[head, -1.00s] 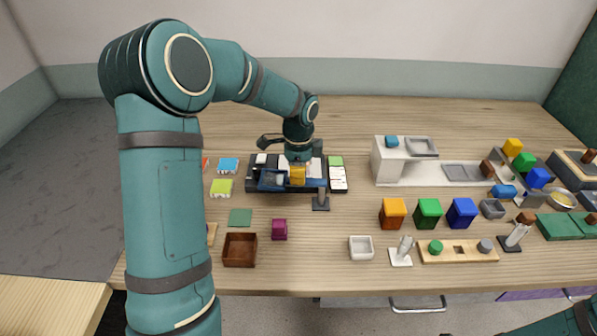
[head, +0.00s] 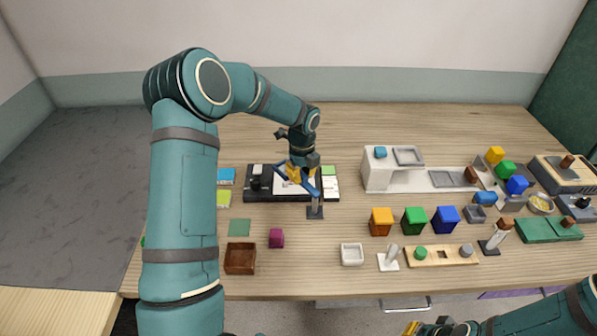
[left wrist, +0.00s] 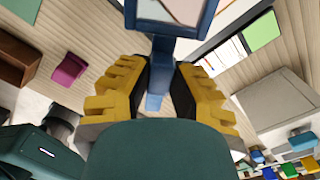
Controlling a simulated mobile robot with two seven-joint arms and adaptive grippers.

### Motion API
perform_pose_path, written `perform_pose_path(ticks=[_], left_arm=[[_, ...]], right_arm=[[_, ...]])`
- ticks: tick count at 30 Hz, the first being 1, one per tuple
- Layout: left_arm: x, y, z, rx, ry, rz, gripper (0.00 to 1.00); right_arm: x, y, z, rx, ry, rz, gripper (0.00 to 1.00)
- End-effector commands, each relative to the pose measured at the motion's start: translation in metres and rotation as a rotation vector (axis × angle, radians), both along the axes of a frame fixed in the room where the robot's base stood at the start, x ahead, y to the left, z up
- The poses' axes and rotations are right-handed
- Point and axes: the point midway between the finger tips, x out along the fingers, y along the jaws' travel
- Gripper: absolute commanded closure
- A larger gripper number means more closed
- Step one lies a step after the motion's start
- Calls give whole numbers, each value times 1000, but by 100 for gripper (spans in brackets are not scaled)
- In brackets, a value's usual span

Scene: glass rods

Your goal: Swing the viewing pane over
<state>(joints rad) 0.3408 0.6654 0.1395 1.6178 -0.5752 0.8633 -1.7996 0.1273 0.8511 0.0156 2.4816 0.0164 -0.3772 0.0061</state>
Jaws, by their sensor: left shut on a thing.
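The viewing pane is a clear sheet in a blue frame (head: 307,183). It is raised and tilted over the right part of the dark board (head: 262,196). My left gripper (head: 293,173) is shut on the pane's blue handle. In the left wrist view the blue handle (left wrist: 160,75) stands between the yellow finger pads, with the framed pane beyond them at the top edge. A grey post on a dark foot (head: 315,212) stands at the board's front right. My right gripper (head: 412,327) is only partly in view at the bottom edge, and its opening is unclear.
A green and white card strip (head: 330,184) lies at the board's right end. A brown box (head: 240,258) and a magenta block (head: 276,238) are in front. A white stand (head: 378,170) is to the right. The table behind the board is clear.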

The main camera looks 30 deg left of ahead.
Motion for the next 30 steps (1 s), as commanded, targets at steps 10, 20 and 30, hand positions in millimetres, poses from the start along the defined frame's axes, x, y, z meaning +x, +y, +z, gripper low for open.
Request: perform_pose_path(ticks=[10, 20, 30], left_arm=[[5, -5, -3, -4, 7, -125, 100], [6, -5, -3, -3, 8, -143, 100], [6, -5, -2, -2, 5, -142, 47]], right_arm=[[1, -1, 11, 1, -2, -1, 100], [0, -1, 11, 2, -1, -1, 100], [0, -1, 11, 2, -1, -1, 100]])
